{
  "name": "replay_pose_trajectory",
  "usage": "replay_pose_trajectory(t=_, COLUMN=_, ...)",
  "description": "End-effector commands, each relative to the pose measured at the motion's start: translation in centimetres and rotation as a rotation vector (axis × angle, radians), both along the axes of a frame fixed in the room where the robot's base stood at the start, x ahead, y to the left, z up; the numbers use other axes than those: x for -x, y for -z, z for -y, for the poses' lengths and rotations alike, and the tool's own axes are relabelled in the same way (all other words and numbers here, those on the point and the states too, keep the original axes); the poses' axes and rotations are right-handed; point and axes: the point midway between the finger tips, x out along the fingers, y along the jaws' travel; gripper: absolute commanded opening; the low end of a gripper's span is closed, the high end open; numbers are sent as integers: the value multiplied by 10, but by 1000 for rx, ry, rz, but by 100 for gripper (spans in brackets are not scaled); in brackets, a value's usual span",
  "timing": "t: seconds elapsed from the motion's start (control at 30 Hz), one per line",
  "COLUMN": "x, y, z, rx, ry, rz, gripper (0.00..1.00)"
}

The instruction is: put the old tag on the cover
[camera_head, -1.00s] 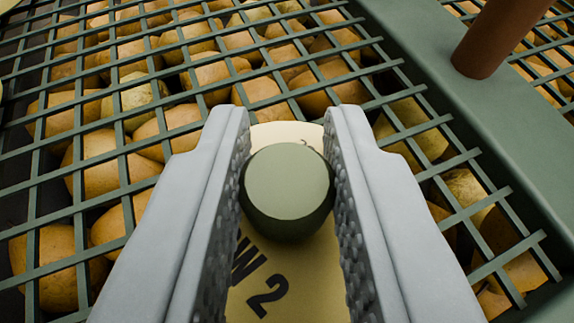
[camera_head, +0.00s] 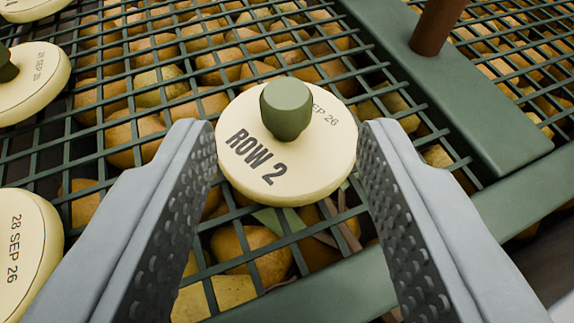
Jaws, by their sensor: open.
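A round cream tag (camera_head: 262,178) marked "ROW 2" and a partly hidden date ending "SEP 26" lies flat on the green grid cover (camera_head: 150,45). A green knob (camera_head: 286,109) stands up from its middle. My gripper (camera_head: 287,140) is open, its two grey jaws on either side of the tag's near part. The knob stands farther off, beyond the gap, and nothing is held. Pears show beneath the grid.
Several similar cream tags lie at the left, one dated "28 SEP 26" (camera_head: 22,255) and another at the upper left (camera_head: 30,80). A brown post (camera_head: 437,25) rises from the green frame bar (camera_head: 465,105) at the right. Open grid lies behind the tag.

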Motion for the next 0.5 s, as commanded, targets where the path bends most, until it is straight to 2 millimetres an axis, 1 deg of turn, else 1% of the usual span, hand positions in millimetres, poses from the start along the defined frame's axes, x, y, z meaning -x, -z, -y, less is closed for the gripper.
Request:
replay_pose_trajectory(t=0.03, x=10, y=-5, z=1, rx=1, ry=4, rz=2, gripper=44)
replay_pose_trajectory(t=0.2, x=34, y=-14, z=1, rx=1, ry=2, rz=0, gripper=44)
replay_pose_trajectory(t=0.33, x=46, y=-19, z=1, rx=0, ry=2, rz=1, gripper=44)
replay_pose_trajectory(t=0.5, x=52, y=-21, z=0, rx=-1, ry=0, rz=1, gripper=44)
